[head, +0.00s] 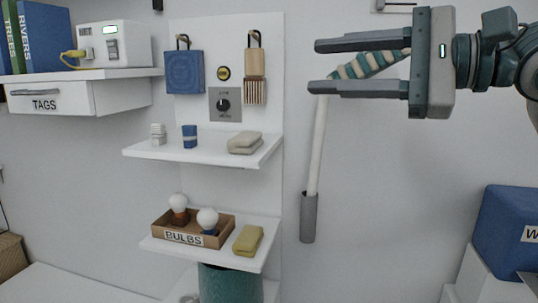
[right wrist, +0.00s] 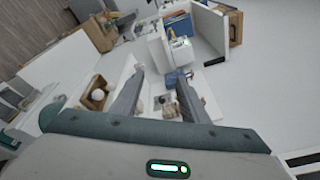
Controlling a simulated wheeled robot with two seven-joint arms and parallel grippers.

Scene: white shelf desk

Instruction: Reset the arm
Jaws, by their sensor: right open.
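My right gripper (head: 316,67) is at the upper right of the head view, its two long grey fingers pointing left and spread apart. The right wrist view also shows the gripper (right wrist: 160,75), with a wide gap between the fingers and nothing clamped. A teal-and-cream striped piece (head: 355,66) shows between the fingers in the head view, at the top of a white stick (head: 318,145). It seems to be behind the gripper; contact cannot be told. The stick stands in a grey wall holder (head: 308,218). My left gripper is not in view.
Left of the gripper, a white panel holds an upper shelf (head: 210,153) with small items and a lower shelf with a bulbs box (head: 165,238) and yellow sponge (head: 248,241). A blue box (head: 508,228) stands lower right. The wall space below the gripper is mostly free.

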